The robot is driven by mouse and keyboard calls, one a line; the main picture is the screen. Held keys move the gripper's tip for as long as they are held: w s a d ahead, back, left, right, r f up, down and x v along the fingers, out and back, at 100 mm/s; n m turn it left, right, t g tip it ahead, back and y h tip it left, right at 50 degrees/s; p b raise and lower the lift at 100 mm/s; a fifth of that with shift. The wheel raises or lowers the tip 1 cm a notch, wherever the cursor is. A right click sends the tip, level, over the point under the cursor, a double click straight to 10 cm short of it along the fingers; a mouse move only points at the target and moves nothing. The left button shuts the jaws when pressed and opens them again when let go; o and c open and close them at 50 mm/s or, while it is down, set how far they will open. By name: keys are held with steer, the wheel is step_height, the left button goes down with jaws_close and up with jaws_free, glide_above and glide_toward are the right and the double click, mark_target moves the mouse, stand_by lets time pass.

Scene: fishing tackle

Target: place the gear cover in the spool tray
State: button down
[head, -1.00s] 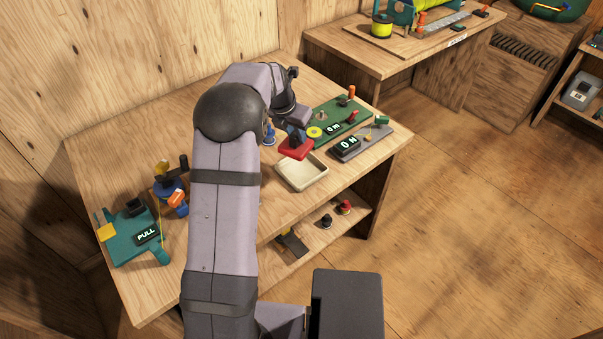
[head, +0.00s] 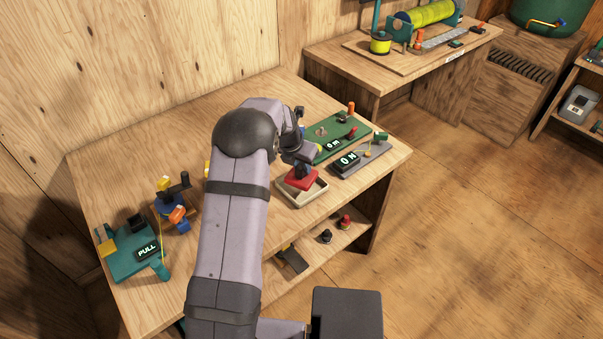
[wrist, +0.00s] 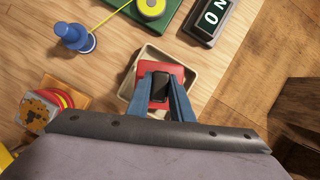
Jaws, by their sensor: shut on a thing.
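The gear cover (head: 298,180) is a red plate with a dark knob. It is over the cream spool tray (head: 305,201) on the workbench; I cannot tell whether it touches the tray floor. In the wrist view, my gripper (wrist: 160,76) has its two blue fingers shut on the black knob, with the red cover (wrist: 151,66) below. The spool tray (wrist: 189,68) shows around it there, and my fingers hide part of it. In the head view my gripper (head: 303,167) is small and partly hidden by my wrist.
A green board (head: 340,132) and a grey unit with an "ON" display (head: 347,161) stand close behind and right of the tray. A blue post (wrist: 72,34) stands left of it. A teal "PULL" device (head: 130,262) and a reel (head: 170,206) sit at the bench's left.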

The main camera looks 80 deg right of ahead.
mark_target(301, 174)
steer(key=shift+f+p, duration=0.35)
steer(key=shift+f, duration=1.5)
steer(key=shift+f, duration=0.1)
steer(key=c, duration=1.6)
jaws_free()
steer(key=shift+o, duration=0.2)
steer(key=shift+w+a+r, duration=0.1)
steer(key=shift+r, duration=0.45)
steer(key=b+v, duration=0.2)
steer(key=v, duration=0.9)
steer(key=shift+a, duration=0.1)
